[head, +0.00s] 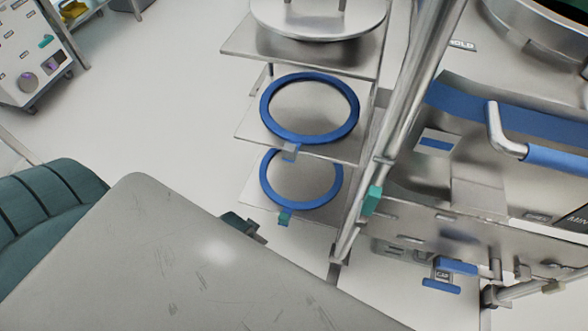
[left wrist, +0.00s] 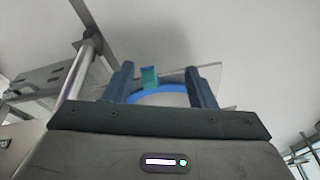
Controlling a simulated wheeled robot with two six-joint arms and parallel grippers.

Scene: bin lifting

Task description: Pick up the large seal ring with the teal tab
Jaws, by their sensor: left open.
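The blue seal ring with the teal tab (head: 285,217) lies on the lower shelf plate (head: 333,212), below a second blue ring. The front of this ring (left wrist: 160,89) and its teal tab (left wrist: 149,77) show in the left wrist view, beyond and between my open fingers. My left gripper (head: 245,226) is mostly hidden behind my grey arm link in the head view, left of and a little below the tab. In the left wrist view, my left gripper (left wrist: 161,76) is open and empty. My right gripper is not in view.
A similar blue ring (head: 267,119) with a grey tab (head: 291,151) lies on the shelf above. A round metal lid (head: 318,22) sits on the top shelf. A metal post (head: 400,125) and a large steel machine (head: 500,130) stand to the right.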

